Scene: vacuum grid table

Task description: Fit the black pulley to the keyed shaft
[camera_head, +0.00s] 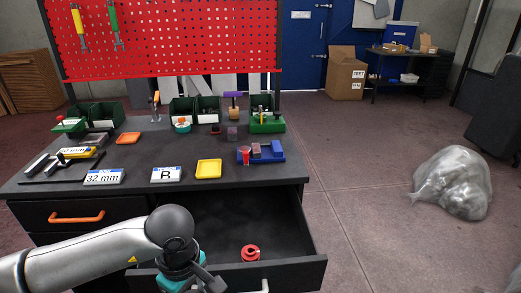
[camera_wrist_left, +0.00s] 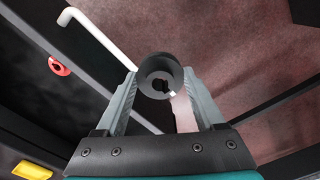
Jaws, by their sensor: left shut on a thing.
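My left gripper (camera_wrist_left: 158,88) is shut on the black pulley (camera_wrist_left: 146,72), a dark ring with a notched bore facing the wrist camera. In the head view my left gripper (camera_head: 208,282) is low in front, over the left part of the open drawer; I cannot make out the pulley there. I cannot tell for certain which thing is the keyed shaft. A green block with upright parts (camera_head: 267,123) stands at the table's right rear. My right gripper is not in view.
The open drawer (camera_head: 306,233) holds a red round part (camera_head: 250,253), also in the wrist view (camera_wrist_left: 59,66). On the table are a yellow tray (camera_head: 208,169), an "R" label (camera_head: 166,175), a "32 mm" label (camera_head: 103,177), a blue holder (camera_head: 271,155) and several green bins at the back.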

